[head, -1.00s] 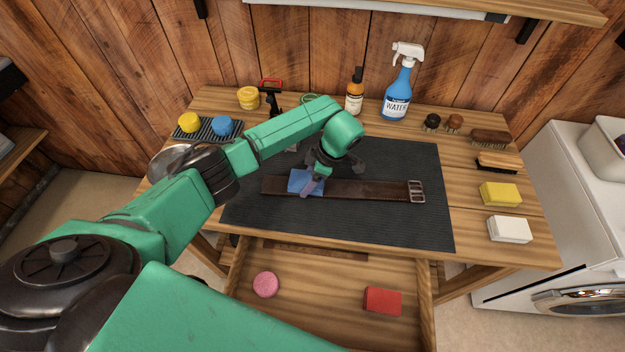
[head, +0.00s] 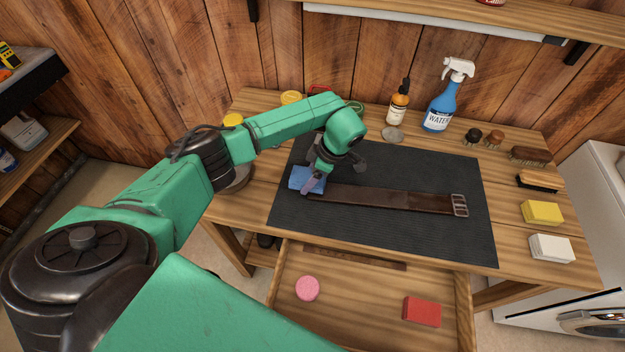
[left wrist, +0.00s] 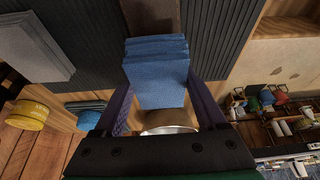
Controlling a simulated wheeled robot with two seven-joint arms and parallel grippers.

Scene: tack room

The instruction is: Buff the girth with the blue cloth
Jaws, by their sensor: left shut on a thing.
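The girth (head: 400,200) is a dark brown leather strap with a metal buckle at its right end. It lies flat across the dark mat (head: 440,235) on the wooden bench. The blue cloth (head: 299,179) is a folded pad at the girth's left end, hiding that end. My left gripper (head: 314,184) is shut on the cloth from above, its purple fingers on either side. In the left wrist view the cloth (left wrist: 157,75) sits between both fingers, with part of the girth (left wrist: 150,14) beyond it. Whether the cloth presses on the leather is hard to tell. My right gripper is out of view.
Brushes (head: 528,154), a yellow block (head: 541,212) and a white block (head: 551,248) line the right. An open drawer (head: 365,300) in front holds a pink disc (head: 307,288) and a red block (head: 422,311).

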